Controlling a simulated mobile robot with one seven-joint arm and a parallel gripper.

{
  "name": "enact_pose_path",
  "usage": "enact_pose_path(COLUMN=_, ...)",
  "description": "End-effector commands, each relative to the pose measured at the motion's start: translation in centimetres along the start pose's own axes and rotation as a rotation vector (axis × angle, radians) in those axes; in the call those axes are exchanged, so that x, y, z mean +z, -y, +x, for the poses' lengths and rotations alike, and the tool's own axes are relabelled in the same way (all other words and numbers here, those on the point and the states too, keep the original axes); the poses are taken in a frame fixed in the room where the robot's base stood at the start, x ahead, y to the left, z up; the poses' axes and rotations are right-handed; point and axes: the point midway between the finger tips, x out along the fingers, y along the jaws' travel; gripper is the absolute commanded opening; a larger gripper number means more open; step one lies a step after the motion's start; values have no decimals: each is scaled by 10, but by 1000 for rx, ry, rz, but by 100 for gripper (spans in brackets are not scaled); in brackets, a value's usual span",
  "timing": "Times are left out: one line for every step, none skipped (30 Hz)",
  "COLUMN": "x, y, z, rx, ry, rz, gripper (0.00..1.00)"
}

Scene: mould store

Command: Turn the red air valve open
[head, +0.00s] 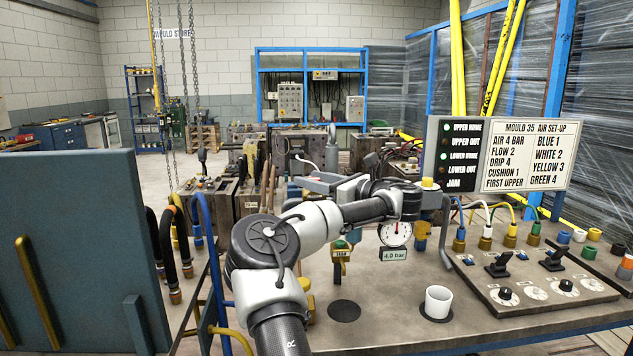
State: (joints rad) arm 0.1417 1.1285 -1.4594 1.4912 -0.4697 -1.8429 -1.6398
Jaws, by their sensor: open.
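My gripper (308,174) is at the end of my arm above the back of the bench, its grey fingers apart and pointing left, with nothing seen between them. I cannot make out a red air valve for certain; my arm covers part of the bench fittings. A round pressure gauge (395,233) stands just below my wrist, with a plate reading 4.0 bar (394,254).
The bench (385,300) carries a white cup (437,301) on a dark disc and a control panel (530,283) with levers and knobs. Coloured hose connectors (485,242) stand behind the panel, below an air set-up sign (498,154). A blue-grey panel (80,260) blocks the left. Metal moulds (300,150) stand behind.

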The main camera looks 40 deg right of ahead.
Motion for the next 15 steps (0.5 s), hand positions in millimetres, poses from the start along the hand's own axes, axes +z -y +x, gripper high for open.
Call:
enact_pose_path(x=0, y=0, z=-2, rx=-1, ry=0, rz=0, gripper=45)
enact_pose_path(x=0, y=0, z=-3, rx=-1, ry=0, rz=0, gripper=45)
enact_pose_path(x=1, y=1, z=-6, rx=-2, ry=1, rz=0, gripper=45)
enact_pose_path(x=1, y=1, z=-9, rx=-2, ry=1, rz=0, gripper=45)
enact_pose_path(x=1, y=1, z=-13, rx=-2, ry=1, rz=0, gripper=45)
enact_pose_path(x=2, y=1, z=-19, rx=-4, ry=2, rz=0, gripper=45)
enact_pose_path(x=2, y=1, z=-25, rx=-5, ry=3, rz=1, gripper=45)
enact_pose_path(x=2, y=2, z=-31, rx=-6, ry=3, rz=1, gripper=45)
enact_pose_path(x=2, y=2, z=-40, rx=-5, ry=2, rz=1, gripper=45)
enact_pose_path(x=1, y=2, z=-47, rx=-6, ry=1, rz=0, gripper=45)
enact_pose_path(x=2, y=2, z=-54, rx=-5, ry=2, rz=0, gripper=45)
enact_pose_path(x=2, y=2, z=-65, rx=-7, ry=3, rz=1, gripper=45)
enact_pose_path(x=2, y=2, z=-73, rx=-6, ry=6, rz=1, gripper=45)
enact_pose_path(x=2, y=2, z=-80, rx=-6, ry=7, rz=1, gripper=45)
enact_pose_path(x=2, y=1, z=-91, rx=-6, ry=8, rz=0, gripper=45)
